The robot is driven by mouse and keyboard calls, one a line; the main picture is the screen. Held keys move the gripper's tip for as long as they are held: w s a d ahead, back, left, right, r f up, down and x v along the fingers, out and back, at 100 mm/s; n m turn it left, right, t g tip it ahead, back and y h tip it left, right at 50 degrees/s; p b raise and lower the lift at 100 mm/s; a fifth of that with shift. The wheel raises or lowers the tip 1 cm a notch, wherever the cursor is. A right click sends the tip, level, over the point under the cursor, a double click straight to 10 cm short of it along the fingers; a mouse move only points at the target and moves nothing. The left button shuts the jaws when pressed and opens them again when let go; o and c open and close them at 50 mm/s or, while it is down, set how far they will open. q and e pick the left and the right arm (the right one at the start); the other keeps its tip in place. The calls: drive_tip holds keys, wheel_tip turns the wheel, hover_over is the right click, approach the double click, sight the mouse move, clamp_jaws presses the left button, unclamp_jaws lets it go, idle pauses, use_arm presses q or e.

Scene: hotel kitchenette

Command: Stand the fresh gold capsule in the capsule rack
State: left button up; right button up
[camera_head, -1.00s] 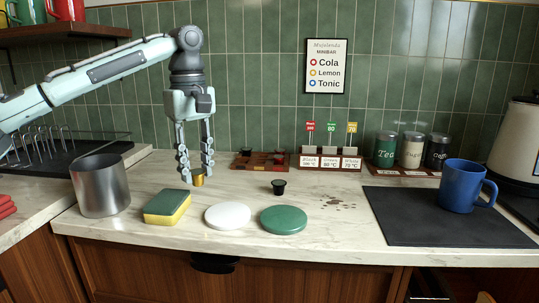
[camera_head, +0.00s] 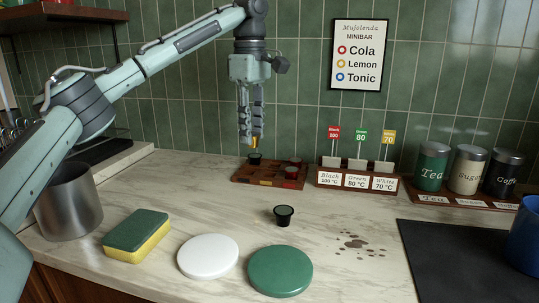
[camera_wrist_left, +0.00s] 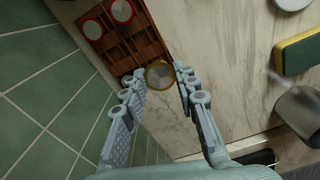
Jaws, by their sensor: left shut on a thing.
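The gold capsule (camera_head: 255,142) is held between the fingertips of my left gripper (camera_head: 251,138), which points down from above. In the left wrist view the capsule (camera_wrist_left: 160,75) shows its round top with a gold rim between the fingers. The wooden capsule rack (camera_head: 242,178) lies on the counter by the back wall, below the gripper; it also shows in the wrist view (camera_wrist_left: 120,48). The rack holds red capsules (camera_head: 291,172) and a dark capsule (camera_head: 255,159) just under the gold one. I cannot tell the exact gap. My right gripper is not in view.
A loose black capsule (camera_head: 284,215) stands on the counter in front of the rack. A sponge (camera_head: 137,236), white disc (camera_head: 208,256), green disc (camera_head: 280,271) and metal bin (camera_head: 68,202) are nearer. A sign stand (camera_head: 357,181) is right of the rack.

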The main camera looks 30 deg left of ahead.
use_arm(q)
drive_tip(key=w+d+f, duration=0.2)
drive_tip(key=shift+w+d+f, duration=0.2)
drive_tip(key=shift+d+f, duration=0.15)
drive_tip(key=shift+d, duration=0.05)
wheel_tip(320, 180, down, 4)
drive_tip(key=shift+r, duration=0.25)
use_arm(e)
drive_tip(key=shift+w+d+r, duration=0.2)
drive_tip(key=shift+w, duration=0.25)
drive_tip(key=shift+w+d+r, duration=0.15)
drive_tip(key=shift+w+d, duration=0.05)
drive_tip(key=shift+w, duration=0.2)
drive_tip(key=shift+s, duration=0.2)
use_arm(q)
drive_tip(key=shift+f, duration=0.55)
drive_tip(key=o, duration=0.7)
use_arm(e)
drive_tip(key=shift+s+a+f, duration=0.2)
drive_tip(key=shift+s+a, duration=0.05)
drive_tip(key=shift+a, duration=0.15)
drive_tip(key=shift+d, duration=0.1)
